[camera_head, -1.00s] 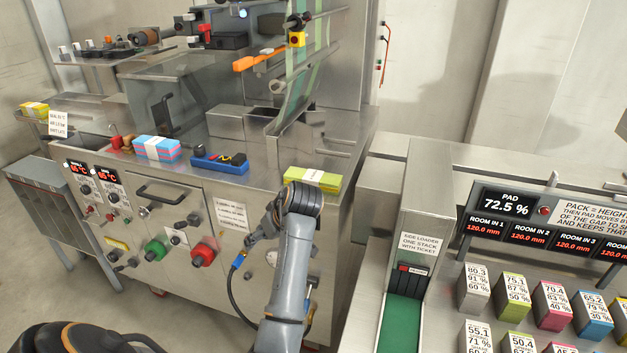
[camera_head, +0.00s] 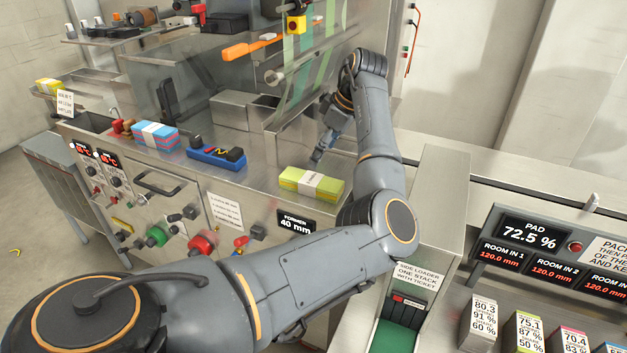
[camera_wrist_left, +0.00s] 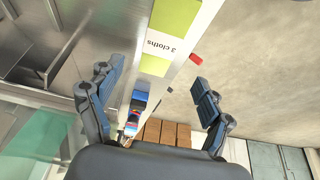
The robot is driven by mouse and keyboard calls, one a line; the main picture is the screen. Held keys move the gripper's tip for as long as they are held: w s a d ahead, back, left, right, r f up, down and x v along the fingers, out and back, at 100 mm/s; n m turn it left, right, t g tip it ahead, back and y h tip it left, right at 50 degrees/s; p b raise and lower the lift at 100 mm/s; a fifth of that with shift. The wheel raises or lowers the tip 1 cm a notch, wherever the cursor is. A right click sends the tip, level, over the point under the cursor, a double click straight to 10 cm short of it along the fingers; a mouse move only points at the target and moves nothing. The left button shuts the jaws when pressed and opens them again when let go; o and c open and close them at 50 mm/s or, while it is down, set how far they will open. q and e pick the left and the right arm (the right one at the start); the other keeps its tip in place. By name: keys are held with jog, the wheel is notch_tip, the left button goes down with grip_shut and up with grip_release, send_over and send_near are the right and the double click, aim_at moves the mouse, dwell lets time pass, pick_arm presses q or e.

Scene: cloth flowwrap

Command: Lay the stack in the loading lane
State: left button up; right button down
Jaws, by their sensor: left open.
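A yellow-green cloth stack (camera_head: 311,183) with a white band lies flat on the steel machine top near its front edge. In the left wrist view the stack (camera_wrist_left: 176,16) is at the top, and its band reads "3 cloths". My left gripper (camera_head: 325,146) is open and empty, just behind and above the stack in the head view. In the wrist view its fingers (camera_wrist_left: 155,92) are spread apart, with the stack beyond them. A green lane (camera_head: 395,338) runs from the side loader, whose sign reads "one stack with ticket". My right gripper is not in view.
A blue-pink stack (camera_head: 152,135) and a blue tray (camera_head: 216,157) with small items lie left on the machine top. An orange-handled tool (camera_head: 250,48) and hanging film (camera_head: 303,65) are above. Several small printed boxes (camera_head: 483,320) stand at lower right.

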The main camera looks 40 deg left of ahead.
aim_at(306, 188)
pick_arm(q)
jog(key=x, duration=0.3)
jog(key=shift+f, duration=0.15)
jog(key=p+x, duration=0.1)
jog(key=x, duration=0.2)
jog(key=shift+w+d+p, duration=0.1)
jog(key=shift+d+p, duration=0.05)
jog(key=shift+p, duration=0.15)
jog(key=p+x, duration=0.1)
jog(key=x, duration=0.3)
jog(key=shift+d, duration=0.15)
jog(key=c, duration=1)
jog(key=shift+c, duration=0.2)
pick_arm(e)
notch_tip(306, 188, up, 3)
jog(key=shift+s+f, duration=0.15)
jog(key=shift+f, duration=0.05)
